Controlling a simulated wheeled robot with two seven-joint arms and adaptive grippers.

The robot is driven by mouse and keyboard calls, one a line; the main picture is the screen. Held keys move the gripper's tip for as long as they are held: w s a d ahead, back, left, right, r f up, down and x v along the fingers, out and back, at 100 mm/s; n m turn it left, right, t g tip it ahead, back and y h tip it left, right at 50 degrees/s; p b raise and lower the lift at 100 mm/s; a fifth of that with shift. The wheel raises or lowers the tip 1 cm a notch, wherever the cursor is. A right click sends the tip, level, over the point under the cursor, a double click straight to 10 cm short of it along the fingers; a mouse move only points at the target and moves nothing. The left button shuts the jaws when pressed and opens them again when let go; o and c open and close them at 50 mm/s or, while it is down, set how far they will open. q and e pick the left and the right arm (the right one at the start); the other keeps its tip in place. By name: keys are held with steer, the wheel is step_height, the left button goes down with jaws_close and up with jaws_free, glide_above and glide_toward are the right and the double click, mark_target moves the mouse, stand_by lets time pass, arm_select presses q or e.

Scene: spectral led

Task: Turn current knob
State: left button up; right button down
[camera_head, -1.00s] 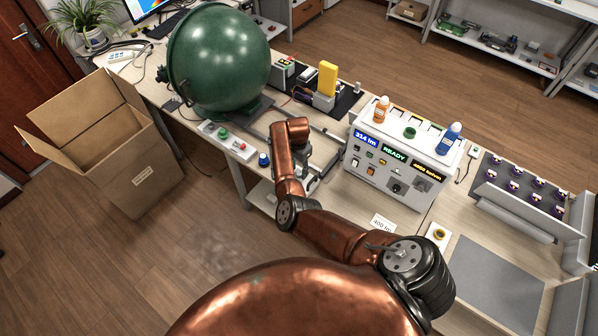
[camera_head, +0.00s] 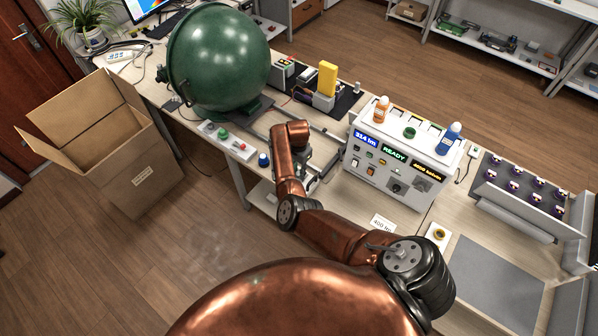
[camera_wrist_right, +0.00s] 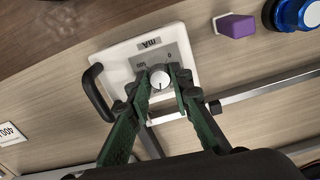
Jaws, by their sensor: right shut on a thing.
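The current knob (camera_wrist_right: 160,79) is a small round light knob with a dark pointer mark, on a white box (camera_wrist_right: 122,62) labelled mA in the right wrist view. My right gripper (camera_wrist_right: 161,72) is shut on the knob, one dark green finger on each side of it. In the head view my right gripper (camera_head: 318,172) is at the bench, left of the white instrument, and my arm partly hides it. The knob cannot be made out there. My left gripper is not in view.
A white instrument (camera_head: 400,160) with lit displays, one reading READY, stands right of the gripper. A green sphere (camera_head: 219,60) and a button panel (camera_head: 225,140) are to the left. A blue round part (camera_wrist_right: 297,13) and purple block (camera_wrist_right: 236,26) lie near the box.

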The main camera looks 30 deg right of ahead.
steer(key=n+p, duration=0.2)
steer(key=p, duration=0.1)
steer(key=shift+r+n, duration=0.2)
steer(key=shift+n, duration=0.2)
steer(key=n+p, duration=0.2)
steer(key=n, duration=0.1)
steer(key=shift+n+p, duration=0.3)
steer(key=n+p, duration=0.1)
steer(key=n, duration=0.2)
steer(key=shift+f+n+p, duration=0.1)
steer(key=shift+n+p, duration=0.2)
steer(key=shift+p, duration=0.05)
steer(key=shift+n+p, duration=0.6)
steer(key=shift+n, duration=1.2)
steer(key=shift+f, duration=0.1)
steer(key=c, duration=1.7)
jaws_free()
steer(key=shift+c, duration=0.2)
